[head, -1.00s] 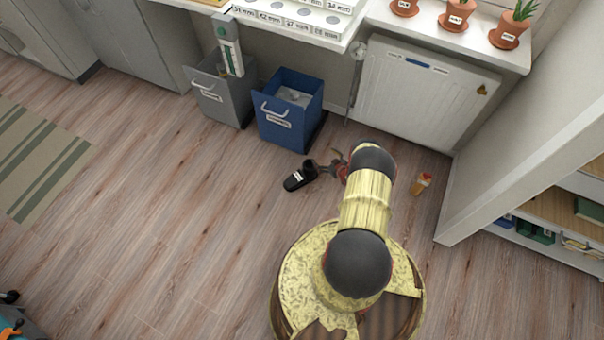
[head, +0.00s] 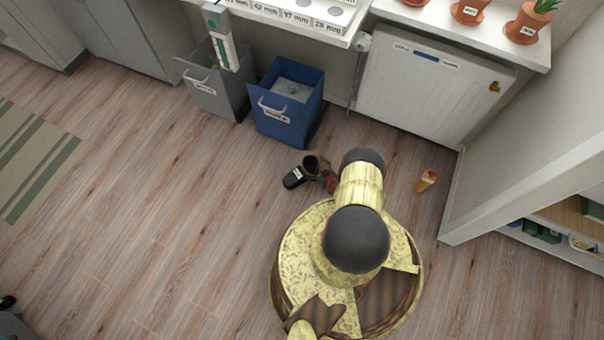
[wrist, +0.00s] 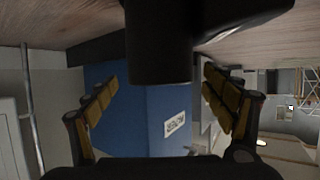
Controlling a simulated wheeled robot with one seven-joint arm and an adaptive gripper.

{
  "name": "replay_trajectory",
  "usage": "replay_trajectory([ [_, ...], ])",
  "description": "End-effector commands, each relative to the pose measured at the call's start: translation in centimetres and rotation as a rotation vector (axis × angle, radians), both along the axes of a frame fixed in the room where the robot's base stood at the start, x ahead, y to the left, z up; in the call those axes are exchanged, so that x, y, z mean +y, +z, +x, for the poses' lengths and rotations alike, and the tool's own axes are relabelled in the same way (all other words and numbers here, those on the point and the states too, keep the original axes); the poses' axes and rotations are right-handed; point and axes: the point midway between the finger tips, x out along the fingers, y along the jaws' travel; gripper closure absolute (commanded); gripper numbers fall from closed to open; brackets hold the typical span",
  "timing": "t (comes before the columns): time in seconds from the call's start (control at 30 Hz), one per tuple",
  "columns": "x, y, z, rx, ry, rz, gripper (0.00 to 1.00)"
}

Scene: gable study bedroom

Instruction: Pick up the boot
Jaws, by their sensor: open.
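The black boot (head: 293,178) lies on the wood floor in front of the blue bin, with a white label on it. In the wrist view the dark boot (wrist: 160,45) fills the top centre, and its dark column reaches down between the fingertips. My gripper (head: 322,172) is just right of the boot in the head view, partly hidden by my own arm. In the wrist view my gripper (wrist: 160,78) is open, with its yellow-padded fingers on either side of the boot. Gaps show between the pads and the boot.
A blue bin (head: 278,128) and a grey bin (head: 213,101) stand behind the boot under the desk. An orange bottle-like item (head: 427,181) lies on the floor to the right, near a white cabinet (head: 425,90).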

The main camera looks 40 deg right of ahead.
Motion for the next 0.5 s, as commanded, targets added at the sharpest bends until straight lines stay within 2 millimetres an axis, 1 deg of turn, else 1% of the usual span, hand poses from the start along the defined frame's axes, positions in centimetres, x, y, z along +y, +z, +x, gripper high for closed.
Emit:
replay_trajectory([
  [0.03,0.1,-0.5,0.8,0.000,0.002,0.000,0.17],
  [0.1,-0.1,-0.9,1.5,0.001,0.002,0.000,0.17],
  [0.2,-0.2,-1.0,2.1,0.001,0.000,0.000,0.17],
  [0.43,-0.3,-0.9,2.2,0.001,-0.001,0.001,0.17],
  [0.5,-0.3,-0.9,2.2,0.001,-0.001,0.001,0.20],
])
